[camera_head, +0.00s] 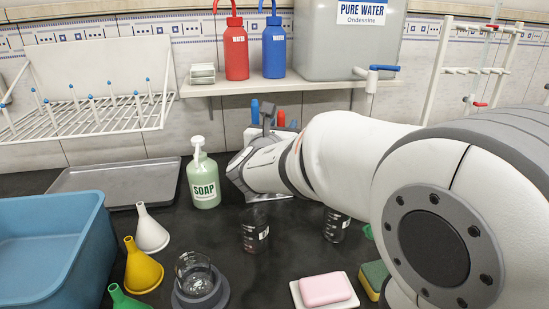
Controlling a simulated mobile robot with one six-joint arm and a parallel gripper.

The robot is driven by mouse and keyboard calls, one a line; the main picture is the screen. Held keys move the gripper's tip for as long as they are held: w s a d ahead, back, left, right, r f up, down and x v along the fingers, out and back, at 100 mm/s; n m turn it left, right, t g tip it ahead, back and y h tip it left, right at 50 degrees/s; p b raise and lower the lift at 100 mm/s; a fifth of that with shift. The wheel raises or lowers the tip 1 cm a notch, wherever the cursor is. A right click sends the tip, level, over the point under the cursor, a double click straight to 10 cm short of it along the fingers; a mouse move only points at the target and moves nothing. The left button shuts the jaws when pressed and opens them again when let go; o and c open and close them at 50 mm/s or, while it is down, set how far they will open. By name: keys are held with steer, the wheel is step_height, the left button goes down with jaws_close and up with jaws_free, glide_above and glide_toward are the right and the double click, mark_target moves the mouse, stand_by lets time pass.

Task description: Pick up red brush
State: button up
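A small red upright piece (281,118), possibly the handle of the red brush, shows behind my arm below the shelf. Blue pieces (255,111) stand on either side of it, at the top of a pale holder that my arm mostly hides. My arm reaches from the right to the back of the bench. Its end, with my gripper (238,172), is just right of the soap bottle and in front of the holder. The fingers are not clearly seen, so I cannot tell whether they are open or touch anything.
The green soap bottle (203,178) stands close left of my wrist. Glass beakers (255,232) stand below the arm. Funnels (143,272) and a blue basin (50,245) are at left, pink soap (326,289) in front. A shelf (300,84) with water bottles hangs above.

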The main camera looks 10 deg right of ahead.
steer(key=shift+c, duration=0.2)
jaws_close()
steer(key=shift+r, duration=0.1)
